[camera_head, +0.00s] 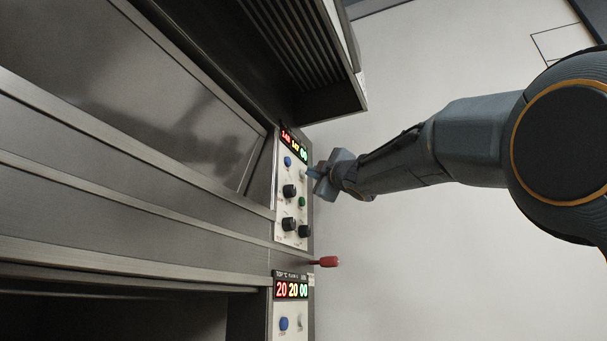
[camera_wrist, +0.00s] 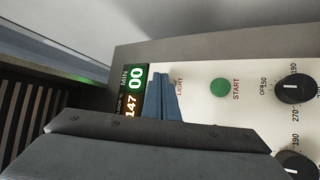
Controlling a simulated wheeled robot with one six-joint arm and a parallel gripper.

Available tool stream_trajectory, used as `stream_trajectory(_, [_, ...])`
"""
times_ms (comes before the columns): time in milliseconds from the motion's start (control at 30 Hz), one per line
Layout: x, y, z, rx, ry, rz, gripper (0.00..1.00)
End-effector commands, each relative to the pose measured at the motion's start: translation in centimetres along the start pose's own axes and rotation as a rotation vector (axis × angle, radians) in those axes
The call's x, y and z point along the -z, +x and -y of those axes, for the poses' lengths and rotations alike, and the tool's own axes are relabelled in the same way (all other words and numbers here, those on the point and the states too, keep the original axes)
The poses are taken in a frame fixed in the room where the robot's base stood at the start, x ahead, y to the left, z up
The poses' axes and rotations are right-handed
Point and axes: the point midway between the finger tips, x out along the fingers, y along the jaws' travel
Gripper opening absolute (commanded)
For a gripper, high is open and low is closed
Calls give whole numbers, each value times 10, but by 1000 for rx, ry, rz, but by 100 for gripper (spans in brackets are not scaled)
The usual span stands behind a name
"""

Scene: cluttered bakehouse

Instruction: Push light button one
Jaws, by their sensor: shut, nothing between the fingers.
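The upper oven control panel (camera_head: 279,205) has a lit display (camera_head: 293,145), a blue button (camera_head: 287,161), a green START button (camera_head: 301,202) and black knobs. My gripper (camera_head: 309,173) is shut and empty, its fingertips at the panel's right side, above the green button. In the wrist view the shut blue-grey fingers (camera_wrist: 160,85) point at the panel between the display (camera_wrist: 134,92) and the LIGHT label (camera_wrist: 180,86). The fingers hide the light button in the wrist view. I cannot tell whether the fingertips touch it.
A red handle (camera_head: 328,262) sticks out to the right below the upper panel. A lower panel with its own display (camera_head: 292,289) and blue button (camera_head: 284,324) lies beneath. A dark slatted hood (camera_head: 290,50) juts out above.

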Motion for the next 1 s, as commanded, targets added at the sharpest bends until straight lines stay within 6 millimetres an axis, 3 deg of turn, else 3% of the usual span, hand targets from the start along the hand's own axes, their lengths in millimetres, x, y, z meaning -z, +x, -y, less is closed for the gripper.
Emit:
stream_trajectory(433, [-4,-5,-5,0,-1,1,0])
stream_trajectory(1000, [-30,-40,-30,-1,-1,2,0])
